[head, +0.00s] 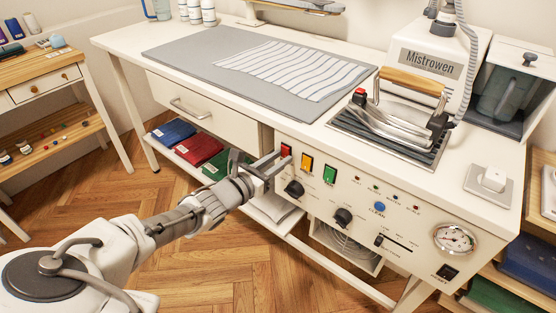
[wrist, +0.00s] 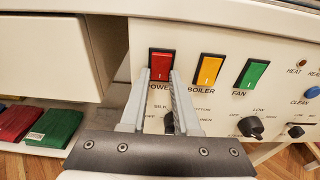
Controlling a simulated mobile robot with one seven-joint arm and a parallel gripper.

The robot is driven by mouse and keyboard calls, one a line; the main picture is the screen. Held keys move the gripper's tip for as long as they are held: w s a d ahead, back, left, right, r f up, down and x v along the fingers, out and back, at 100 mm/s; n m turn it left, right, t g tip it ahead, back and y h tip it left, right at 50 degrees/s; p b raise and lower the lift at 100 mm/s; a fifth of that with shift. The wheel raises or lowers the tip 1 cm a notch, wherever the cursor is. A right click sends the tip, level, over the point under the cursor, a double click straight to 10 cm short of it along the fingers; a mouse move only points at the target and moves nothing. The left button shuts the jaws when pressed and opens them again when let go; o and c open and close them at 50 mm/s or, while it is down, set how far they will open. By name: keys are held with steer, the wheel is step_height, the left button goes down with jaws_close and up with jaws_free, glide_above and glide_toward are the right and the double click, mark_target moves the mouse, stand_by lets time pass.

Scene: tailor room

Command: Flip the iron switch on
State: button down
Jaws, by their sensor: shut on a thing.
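The front panel of the ironing station (head: 365,205) carries a red rocker switch (head: 286,150), labelled POWER, at its left end. It also shows in the wrist view (wrist: 161,64). A yellow switch (wrist: 207,70) labelled BOILER and a green switch (wrist: 252,75) labelled FAN are to its right. My gripper (head: 280,161) is at the panel, its fingertips on either side of the red switch's lower part and shut on it. The fingers hide part of the POWER label and a knob below. The iron (head: 405,118) rests on its stand on the tabletop.
Dark knobs (head: 343,217), a blue CLEAN button (head: 379,207) and a gauge (head: 455,239) are further right on the panel. A drawer (head: 205,112) is left of the panel. Folded red cloth (head: 199,150) and green cloth lie on the shelf below it.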

steer(key=c, duration=0.6)
jaws_free()
steer(key=shift+c, duration=0.2)
steer(key=shift+s, duration=0.1)
steer(key=shift+s+a+r, duration=0.15)
steer(key=shift+s+a, duration=0.1)
steer(key=shift+a, duration=0.05)
steer(key=p+v, duration=0.5)
steer(key=v, duration=1.1)
steer(key=shift+s+a, duration=0.15)
steer(key=shift+s, duration=0.05)
